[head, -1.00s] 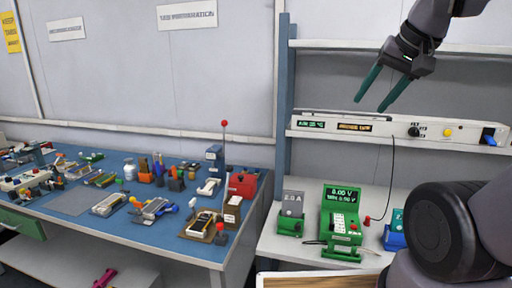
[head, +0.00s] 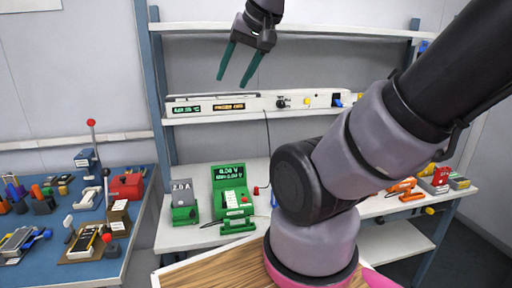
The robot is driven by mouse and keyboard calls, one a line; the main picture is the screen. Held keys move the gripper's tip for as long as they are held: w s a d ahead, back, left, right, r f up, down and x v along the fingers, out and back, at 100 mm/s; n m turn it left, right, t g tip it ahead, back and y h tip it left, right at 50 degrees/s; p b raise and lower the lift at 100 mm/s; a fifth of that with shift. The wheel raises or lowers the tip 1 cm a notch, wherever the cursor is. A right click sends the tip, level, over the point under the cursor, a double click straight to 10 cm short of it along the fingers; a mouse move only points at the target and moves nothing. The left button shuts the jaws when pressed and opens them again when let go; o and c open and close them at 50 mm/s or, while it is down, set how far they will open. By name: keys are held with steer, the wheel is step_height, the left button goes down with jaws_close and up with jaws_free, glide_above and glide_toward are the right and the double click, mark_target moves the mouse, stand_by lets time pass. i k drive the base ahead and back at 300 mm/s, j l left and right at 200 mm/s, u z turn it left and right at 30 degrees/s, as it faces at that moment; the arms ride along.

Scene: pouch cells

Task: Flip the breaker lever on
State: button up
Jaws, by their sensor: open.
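My gripper (head: 236,78) is open and empty, its two green fingers pointing down above and in front of a long white panel (head: 202,107) on the shelf. The panel has two small displays, a black knob (head: 281,103), a yellow button (head: 307,101) and, at its right end, a blue part with a dark piece (head: 341,99). I cannot tell for sure which part is the breaker lever. The blue part is small, and its position is unclear. The gripper appears apart from the panel.
A green meter (head: 231,196) and a grey-and-green unit (head: 184,204) stand on the white bench below. My arm hides the bench's middle. A blue table (head: 132,212) at left holds many items, including a tall red-balled rod (head: 91,124). A wooden surface (head: 205,272) lies in front.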

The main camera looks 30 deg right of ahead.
mark_target(337, 101)
steer(key=z, duration=1.45)
